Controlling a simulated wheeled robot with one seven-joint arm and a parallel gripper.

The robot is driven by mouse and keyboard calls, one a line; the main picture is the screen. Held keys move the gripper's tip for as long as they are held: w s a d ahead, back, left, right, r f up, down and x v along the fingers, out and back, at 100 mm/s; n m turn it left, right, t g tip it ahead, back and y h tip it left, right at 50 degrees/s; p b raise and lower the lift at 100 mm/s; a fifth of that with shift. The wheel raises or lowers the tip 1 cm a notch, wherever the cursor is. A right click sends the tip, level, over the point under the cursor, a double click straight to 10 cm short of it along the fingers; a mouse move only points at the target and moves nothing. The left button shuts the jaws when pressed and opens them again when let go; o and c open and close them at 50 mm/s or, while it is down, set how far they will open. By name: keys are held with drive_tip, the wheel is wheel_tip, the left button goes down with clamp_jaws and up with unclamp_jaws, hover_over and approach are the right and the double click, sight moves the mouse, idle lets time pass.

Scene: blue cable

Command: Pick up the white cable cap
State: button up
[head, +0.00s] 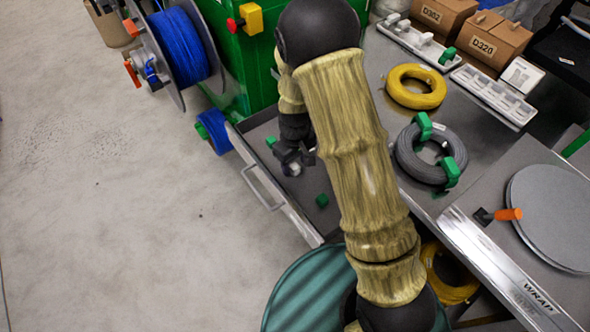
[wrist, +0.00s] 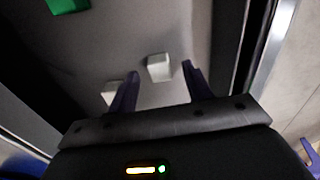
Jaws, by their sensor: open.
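My gripper (wrist: 160,71) is open, with its two dark fingers apart. In the wrist view a white cable cap (wrist: 159,67) lies on the grey drawer floor, in line with the gap between the fingertips. I cannot tell how far below the fingertips it is. A second white cap (wrist: 111,93) lies to the left, partly hidden by the left finger. In the head view my gripper (head: 292,160) is down in the open drawer, and a white cap (head: 295,169) shows small beside the fingers.
The open metal drawer (head: 264,187) has walls close around my gripper. Green caps (head: 322,200) lie in it. To the right, the bench holds a grey cable coil (head: 430,153) with green clips and a yellow coil (head: 416,86). A teal drum (head: 305,295) stands near the drawer.

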drive_tip(key=shift+f, duration=0.7)
drive_tip(key=shift+c, duration=0.2)
drive_tip(key=c, duration=1)
